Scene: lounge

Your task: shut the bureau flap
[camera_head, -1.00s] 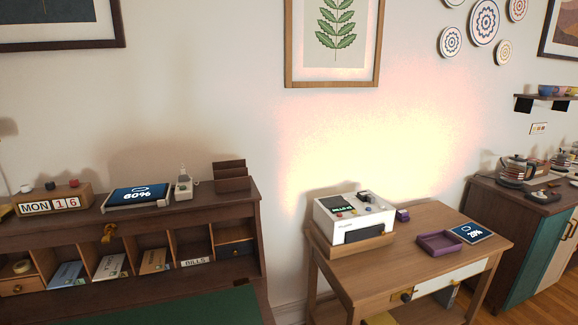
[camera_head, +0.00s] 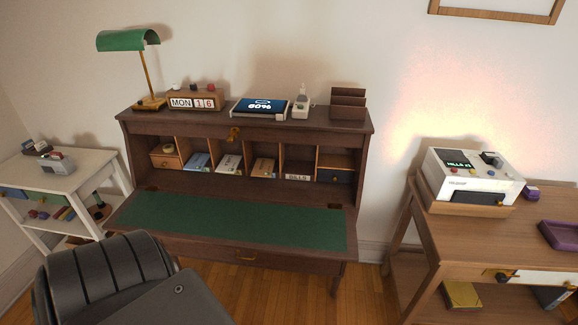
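The dark wood bureau (camera_head: 245,127) stands against the wall in the middle of the head view. Its flap (camera_head: 230,221) is down and lies about level, with its green writing surface facing up. Above and behind the flap are open pigeonholes (camera_head: 249,157) holding several envelopes or booklets. A brass catch (camera_head: 234,133) shows at the top middle of the opening. Neither of my grippers is in view.
A green lamp (camera_head: 128,41) and a tablet (camera_head: 259,107) stand on the bureau top. A wooden table (camera_head: 420,232) is at right, a white shelf (camera_head: 70,180) at left.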

